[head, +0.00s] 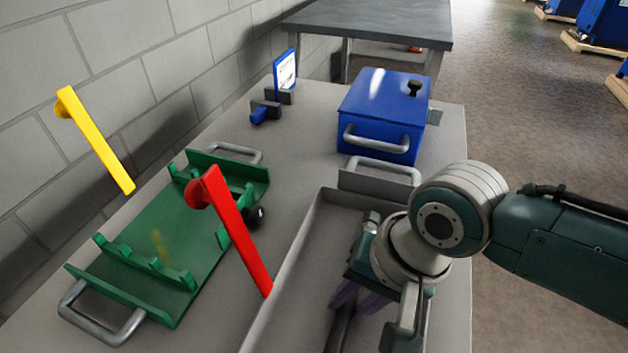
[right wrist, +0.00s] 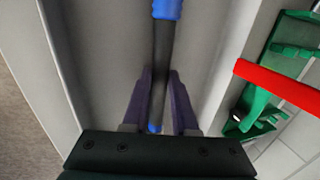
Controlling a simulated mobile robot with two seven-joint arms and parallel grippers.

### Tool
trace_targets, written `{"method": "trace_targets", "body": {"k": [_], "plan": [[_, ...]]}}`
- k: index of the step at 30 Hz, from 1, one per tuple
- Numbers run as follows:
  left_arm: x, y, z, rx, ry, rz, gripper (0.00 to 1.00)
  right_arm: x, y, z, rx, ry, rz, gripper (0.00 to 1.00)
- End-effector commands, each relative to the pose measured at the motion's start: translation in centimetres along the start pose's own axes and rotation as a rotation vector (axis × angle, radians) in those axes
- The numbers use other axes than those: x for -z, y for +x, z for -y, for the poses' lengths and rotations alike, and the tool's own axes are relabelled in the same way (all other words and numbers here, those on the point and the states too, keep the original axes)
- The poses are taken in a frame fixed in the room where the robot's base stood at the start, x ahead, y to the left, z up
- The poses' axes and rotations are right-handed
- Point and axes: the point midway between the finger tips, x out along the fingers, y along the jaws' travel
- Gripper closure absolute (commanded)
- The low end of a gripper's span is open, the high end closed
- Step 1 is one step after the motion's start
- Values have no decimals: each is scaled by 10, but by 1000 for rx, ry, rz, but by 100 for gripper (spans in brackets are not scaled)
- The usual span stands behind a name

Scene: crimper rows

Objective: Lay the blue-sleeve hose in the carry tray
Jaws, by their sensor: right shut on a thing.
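The hose (right wrist: 162,55) is black with a blue sleeve (right wrist: 167,8) at the top of the right wrist view and a small blue part at its lower end. My right gripper (right wrist: 159,78) has its purple fingers on both sides of the hose and is shut on it. In the head view the gripper (head: 350,300) is inside the outline of the grey carry tray (head: 293,262), and a dark length of hose (head: 341,332) shows below it. I cannot tell whether the hose touches the tray floor. My arm hides part of the tray. My left gripper is not in view.
A green rack (head: 150,245) lies left of the tray, with a red bar (head: 240,235) and a yellow bar (head: 97,140) rising near it. A blue lidded box (head: 385,105) stands behind the tray. A small sign (head: 285,70) stands farther back. A block wall runs along the left.

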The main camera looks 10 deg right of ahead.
Motion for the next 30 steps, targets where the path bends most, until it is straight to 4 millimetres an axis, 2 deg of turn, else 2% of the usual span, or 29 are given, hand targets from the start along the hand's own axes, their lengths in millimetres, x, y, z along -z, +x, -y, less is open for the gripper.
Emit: {"method": "trace_targets", "body": {"k": [30], "plan": [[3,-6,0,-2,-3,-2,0,1,2,1,3,0,-1,100]]}}
